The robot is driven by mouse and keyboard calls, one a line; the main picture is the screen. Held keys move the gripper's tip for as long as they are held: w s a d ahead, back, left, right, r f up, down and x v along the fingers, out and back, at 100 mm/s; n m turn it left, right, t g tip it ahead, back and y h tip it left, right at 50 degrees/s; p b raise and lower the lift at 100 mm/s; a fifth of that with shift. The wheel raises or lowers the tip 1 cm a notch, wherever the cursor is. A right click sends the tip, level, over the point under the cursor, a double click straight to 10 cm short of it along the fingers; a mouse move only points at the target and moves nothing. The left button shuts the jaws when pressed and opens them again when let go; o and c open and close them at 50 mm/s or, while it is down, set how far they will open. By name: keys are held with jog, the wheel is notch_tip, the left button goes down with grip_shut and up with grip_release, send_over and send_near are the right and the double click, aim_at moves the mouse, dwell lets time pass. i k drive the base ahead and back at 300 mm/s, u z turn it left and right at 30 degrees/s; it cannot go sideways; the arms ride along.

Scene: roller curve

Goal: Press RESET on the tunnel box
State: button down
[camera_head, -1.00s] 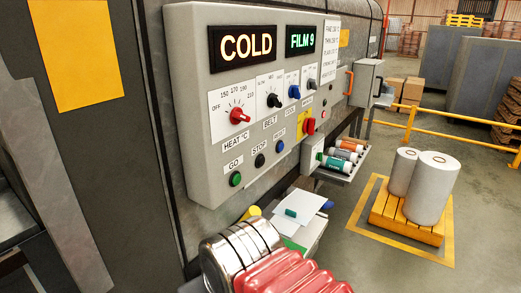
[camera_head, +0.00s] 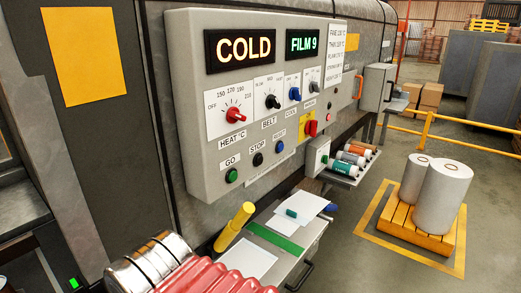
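The tunnel box's grey control panel (camera_head: 190,110) is on the left side of the machine. Its displays read COLD (camera_head: 244,49) and FILM 9 (camera_head: 307,44). Along its lower edge are a green GO button (camera_head: 231,175), a black STOP button (camera_head: 258,159) and a blue RESET button (camera_head: 279,146). The RESET button is unobstructed, with its label just above it. A red HEAT knob (camera_head: 234,114) and a red switch on yellow (camera_head: 311,127) sit higher up. I cannot make out my gripper in this view.
A chrome and red ribbed form (camera_head: 215,276) fills the bottom left; I cannot tell whether it is mine. A side table (camera_head: 305,240) with papers and a yellow cylinder (camera_head: 235,228) stands below the panel. White rolls (camera_head: 440,195) stand on a pallet at right.

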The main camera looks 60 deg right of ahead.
aim_at(281, 147)
jog(key=u, duration=0.65)
jog(key=k, duration=1.05)
jog(key=z, duration=0.9)
jog(key=i, duration=1)
jog(key=z, duration=0.05)
